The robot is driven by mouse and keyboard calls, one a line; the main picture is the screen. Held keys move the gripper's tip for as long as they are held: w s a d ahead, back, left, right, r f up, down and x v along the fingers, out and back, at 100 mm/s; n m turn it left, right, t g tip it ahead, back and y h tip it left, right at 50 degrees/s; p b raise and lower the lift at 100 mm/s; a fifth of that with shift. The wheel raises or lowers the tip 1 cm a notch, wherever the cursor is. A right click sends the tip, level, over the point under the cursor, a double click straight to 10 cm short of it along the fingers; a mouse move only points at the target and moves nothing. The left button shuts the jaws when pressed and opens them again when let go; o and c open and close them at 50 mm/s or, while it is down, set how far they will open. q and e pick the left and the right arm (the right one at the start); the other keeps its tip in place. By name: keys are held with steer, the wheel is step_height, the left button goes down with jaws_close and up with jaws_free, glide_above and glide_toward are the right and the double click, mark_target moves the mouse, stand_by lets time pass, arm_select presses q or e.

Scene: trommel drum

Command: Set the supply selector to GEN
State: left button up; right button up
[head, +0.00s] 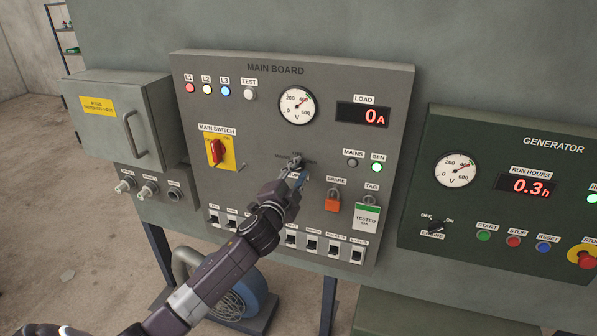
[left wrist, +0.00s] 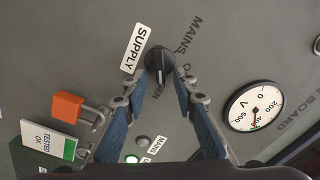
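The supply selector (left wrist: 159,62) is a black knob with a pale pointer line in the left wrist view. In the head view my left gripper (head: 293,174) reaches the main board (head: 270,130) and mostly hides the selector. My right gripper is not in view.
An orange padlock (head: 332,202) and a TESTED OK tag (head: 366,216) hang right of the gripper. Several breakers (head: 290,240) line the lower edge. The red main switch (head: 216,152) is to the left. The GEN lamp (head: 376,167) glows green; the MAINS lamp (head: 352,162) is dark.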

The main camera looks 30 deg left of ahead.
arm_select(q)
steer(key=v, duration=1.2)
stand_by(0.4)
steer(key=s+d+f+n+g+h+b, duration=0.1)
steer(key=s+f+g, duration=0.25)
steer(key=f, duration=1.15)
steer(key=s+d+f+n+g, duration=0.15)
steer(key=s+f, duration=0.35)
steer(key=f, duration=1.1)
steer(key=s+f+n+g+h+b, duration=0.1)
steer(key=s+f+g, duration=0.3)
steer(key=f, duration=1.1)
steer(key=s+d+f+n+g+h, duration=0.1)
steer(key=s+d+f+g, duration=0.15)
steer(key=s+f, duration=0.6)
steer(key=s+d+f+n+g, duration=0.15)
steer(key=s+d+f, duration=0.25)
steer(key=s+f, duration=0.5)
steer(key=s+d+f+g, duration=0.1)
steer(key=s+d+f, duration=0.2)
steer(key=s, duration=0.6)
steer(key=s+d+f+n+g+h+b, duration=0.1)
steer(key=s+d+f+g, duration=0.1)
steer(key=s, duration=0.8)
steer(key=shift+d+f+g, duration=0.3)
steer(key=shift+d+f, duration=0.2)
steer(key=shift+f, duration=0.25)
